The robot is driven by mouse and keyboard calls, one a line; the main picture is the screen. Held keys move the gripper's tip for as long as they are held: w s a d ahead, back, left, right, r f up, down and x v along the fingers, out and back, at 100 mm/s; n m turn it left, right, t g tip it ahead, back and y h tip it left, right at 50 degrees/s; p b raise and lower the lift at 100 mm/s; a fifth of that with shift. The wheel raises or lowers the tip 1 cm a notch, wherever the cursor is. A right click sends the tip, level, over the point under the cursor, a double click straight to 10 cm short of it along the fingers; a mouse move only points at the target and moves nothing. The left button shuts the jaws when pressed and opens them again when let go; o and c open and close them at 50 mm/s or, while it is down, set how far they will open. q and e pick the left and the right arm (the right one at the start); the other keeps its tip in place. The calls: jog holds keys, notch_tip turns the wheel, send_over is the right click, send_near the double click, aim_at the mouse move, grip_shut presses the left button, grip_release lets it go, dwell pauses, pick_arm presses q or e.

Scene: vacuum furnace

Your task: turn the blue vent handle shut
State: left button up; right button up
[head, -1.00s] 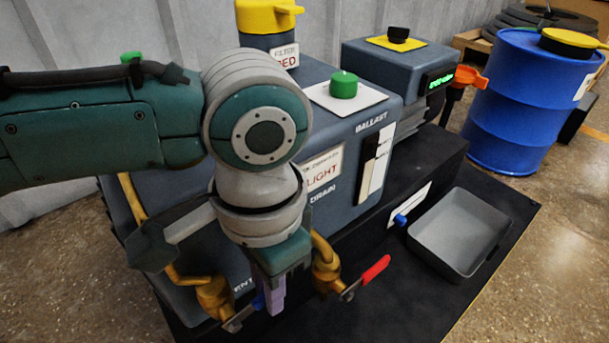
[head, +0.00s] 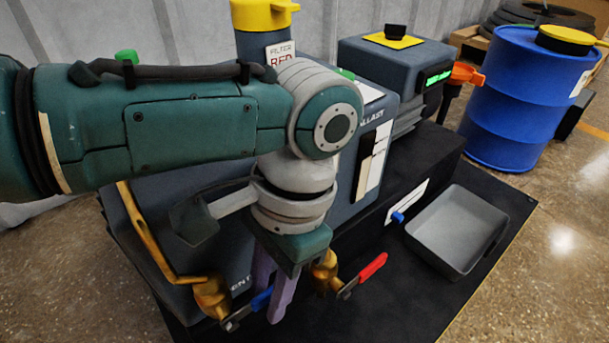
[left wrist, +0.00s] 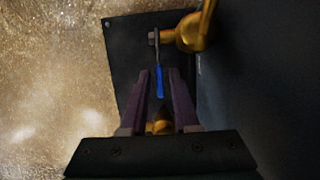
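The blue vent handle (head: 261,299) is a lever on a brass valve (head: 212,297) at the lower left of the machine, in the head view. My left gripper (head: 267,304) points down at it, with its two purple fingers apart. In the left wrist view, the blue handle (left wrist: 159,81) lies lengthwise between the open fingertips (left wrist: 159,76), with small gaps on both sides. The brass valve body (left wrist: 190,34) is beyond the fingertips there. My left arm hides part of the machine and its labels. My right gripper is in neither view.
A second brass valve (head: 326,272) with a red handle (head: 372,267) stands close to the right of my left gripper. A grey tray (head: 452,240) sits on the black base to the right. A blue drum (head: 520,95) stands behind on the floor.

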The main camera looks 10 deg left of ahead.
pick_arm(q)
jog(key=shift+o, duration=0.7)
jog(key=p+v, duration=0.6)
jog(key=v, duration=0.4)
